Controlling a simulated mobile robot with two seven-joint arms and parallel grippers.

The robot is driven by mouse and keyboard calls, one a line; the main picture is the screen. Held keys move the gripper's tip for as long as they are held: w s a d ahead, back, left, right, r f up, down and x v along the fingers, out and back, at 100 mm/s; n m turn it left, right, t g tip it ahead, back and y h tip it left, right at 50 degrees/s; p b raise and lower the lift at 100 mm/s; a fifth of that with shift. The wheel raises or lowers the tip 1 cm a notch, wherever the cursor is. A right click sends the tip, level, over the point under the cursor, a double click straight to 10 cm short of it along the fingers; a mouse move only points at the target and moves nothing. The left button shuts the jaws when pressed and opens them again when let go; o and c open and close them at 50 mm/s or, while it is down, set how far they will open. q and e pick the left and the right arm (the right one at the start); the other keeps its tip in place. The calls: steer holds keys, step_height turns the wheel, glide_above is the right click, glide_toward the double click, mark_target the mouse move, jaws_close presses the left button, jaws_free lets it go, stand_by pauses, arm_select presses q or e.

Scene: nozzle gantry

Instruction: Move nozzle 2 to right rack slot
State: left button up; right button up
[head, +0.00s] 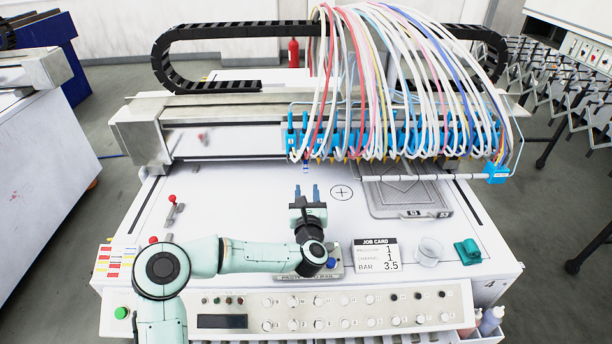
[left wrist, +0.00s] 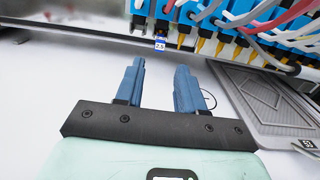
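A row of blue nozzle units (head: 385,138) with yellow tips hangs from the gantry beam. They also show along the top of the left wrist view (left wrist: 225,25). Near the left end, one small nozzle with a blue number tag (head: 306,168) hangs lower than its neighbours. It also shows in the left wrist view (left wrist: 160,43), but I cannot read its number surely. My left gripper (head: 307,188) is open and empty, its blue fingers (left wrist: 160,68) pointing at the tagged nozzle, apart from it. I cannot identify the right rack slot. My right gripper is out of view.
A grey patterned plate (head: 410,205) lies right of the gripper. A job card (head: 376,255), a clear cup (head: 428,252) and a teal object (head: 467,251) stand near the front right. A labelled rail (head: 335,272) is partly behind my arm. The white bed (head: 245,205) is mostly clear at left.

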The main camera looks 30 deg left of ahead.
mark_target(306, 170)
arm_select(q)
steer(key=p+x, duration=0.1)
steer(key=x, duration=0.4)
steer(key=shift+w+f+p, duration=0.1)
steer(key=shift+w+p, duration=0.2)
steer(key=shift+p, duration=0.1)
steer(key=shift+x, duration=1.15)
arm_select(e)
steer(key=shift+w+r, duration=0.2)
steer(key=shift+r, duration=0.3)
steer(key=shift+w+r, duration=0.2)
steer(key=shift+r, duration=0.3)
arm_select(q)
steer(key=shift+a, duration=0.1)
jaws_close()
steer(key=shift+r+b, duration=0.35)
steer(key=shift+b, duration=0.25)
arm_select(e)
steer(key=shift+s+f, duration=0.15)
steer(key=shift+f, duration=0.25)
arm_select(q)
steer(key=shift+s, duration=0.15)
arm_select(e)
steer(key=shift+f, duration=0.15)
